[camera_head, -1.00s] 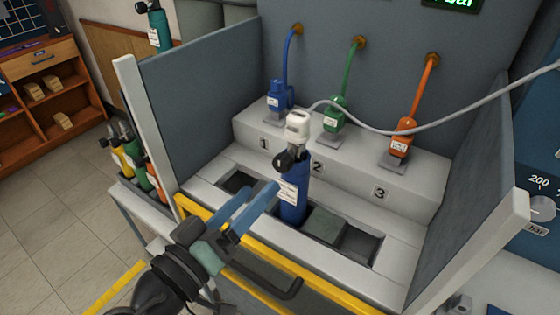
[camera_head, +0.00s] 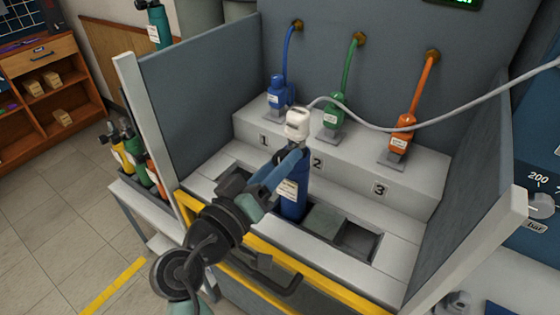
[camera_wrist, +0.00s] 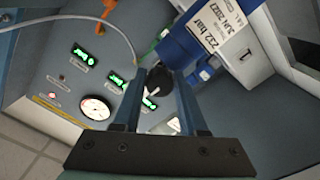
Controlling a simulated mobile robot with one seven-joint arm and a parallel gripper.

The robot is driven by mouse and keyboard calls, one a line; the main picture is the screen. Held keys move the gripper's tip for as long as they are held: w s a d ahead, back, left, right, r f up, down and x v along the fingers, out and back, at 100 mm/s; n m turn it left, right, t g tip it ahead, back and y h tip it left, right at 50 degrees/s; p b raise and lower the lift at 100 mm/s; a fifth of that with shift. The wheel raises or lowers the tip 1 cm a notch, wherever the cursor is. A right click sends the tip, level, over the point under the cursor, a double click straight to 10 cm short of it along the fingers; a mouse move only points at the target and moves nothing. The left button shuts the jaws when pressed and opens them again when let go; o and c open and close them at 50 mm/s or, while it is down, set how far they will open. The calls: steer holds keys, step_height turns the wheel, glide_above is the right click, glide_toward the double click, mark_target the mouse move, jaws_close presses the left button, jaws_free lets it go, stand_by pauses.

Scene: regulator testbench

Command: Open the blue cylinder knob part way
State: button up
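The blue cylinder (camera_head: 292,197) stands upright in the bench's trough, with a white label and a white fitting (camera_head: 298,122) on top. Its black knob (camera_wrist: 159,82) shows between my fingers in the wrist view. My gripper (camera_head: 293,160) reaches to the cylinder's neck from the lower left. In the wrist view the fingers of my gripper (camera_wrist: 160,88) stand apart on either side of the knob, and they look open. Any contact with the knob cannot be made out.
A grey hose runs from the white fitting to the right. Blue (camera_head: 278,93), green (camera_head: 333,112) and orange (camera_head: 401,145) connectors stand on the step behind. Grey side walls (camera_head: 200,105) flank the bench, and a yellow rail (camera_head: 318,283) runs along its front.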

jaws_close()
steer(key=n+p, duration=0.3)
steer(key=shift+r+n, duration=0.15)
steer(key=shift+n, duration=0.15)
steer(key=shift+n+p, duration=1.15)
steer(key=shift+n, duration=0.65)
steer(key=o, duration=0.5)
jaws_free()
steer(key=shift+o, duration=0.2)
